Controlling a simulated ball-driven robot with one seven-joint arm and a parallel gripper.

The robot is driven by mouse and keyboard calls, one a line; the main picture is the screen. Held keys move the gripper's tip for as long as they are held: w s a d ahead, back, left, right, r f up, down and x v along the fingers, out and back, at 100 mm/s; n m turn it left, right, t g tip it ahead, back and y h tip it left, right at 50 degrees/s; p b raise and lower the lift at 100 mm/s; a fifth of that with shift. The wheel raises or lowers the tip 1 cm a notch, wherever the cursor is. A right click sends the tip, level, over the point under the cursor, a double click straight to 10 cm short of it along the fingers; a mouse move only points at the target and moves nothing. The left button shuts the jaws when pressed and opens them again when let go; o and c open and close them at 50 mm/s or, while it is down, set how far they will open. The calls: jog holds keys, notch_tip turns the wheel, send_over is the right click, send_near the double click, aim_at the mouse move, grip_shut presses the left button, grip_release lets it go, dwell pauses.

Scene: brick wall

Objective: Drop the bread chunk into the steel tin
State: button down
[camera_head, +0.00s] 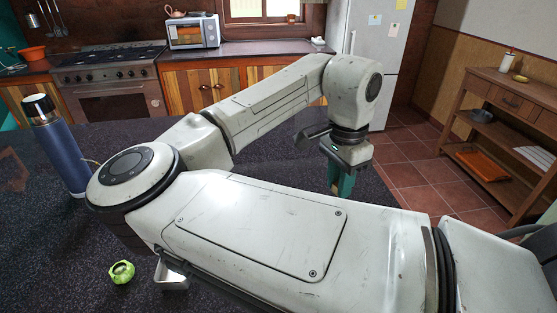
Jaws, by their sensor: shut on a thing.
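My gripper (341,182) points down at the right side of the dark counter, its teal fingers partly showing below the wrist. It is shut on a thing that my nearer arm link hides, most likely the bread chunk. No bread shows anywhere else in view. A small silver-grey metal container (172,280), likely the steel tin, stands on the counter at the lower left. My arm covers much of it, so its inside cannot be seen. My gripper is far to the right of it and farther back.
A green vegetable-like thing (122,272) lies left of the metal container. The dark counter (60,240) is clear between them. A stove, fridge and wooden shelf stand beyond.

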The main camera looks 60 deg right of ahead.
jog(key=w+a+m+p, duration=0.3)
jog(key=w+a+p, duration=0.2)
jog(key=w+a, duration=0.4)
jog(key=f+b, duration=0.1)
jog(key=f, duration=0.1)
jog(key=f+b, duration=0.2)
jog(key=w+f+b, duration=0.1)
jog(key=b, duration=0.1)
jog(key=shift+d+f, duration=0.15)
jog(key=shift+f, duration=0.25)
jog(key=c, duration=0.8)
grip_release()
jog(key=shift+c, duration=0.2)
jog(key=shift+r, duration=0.15)
notch_tip(320, 180, up, 11)
jog(key=b, duration=0.1)
jog(key=shift+f, duration=0.2)
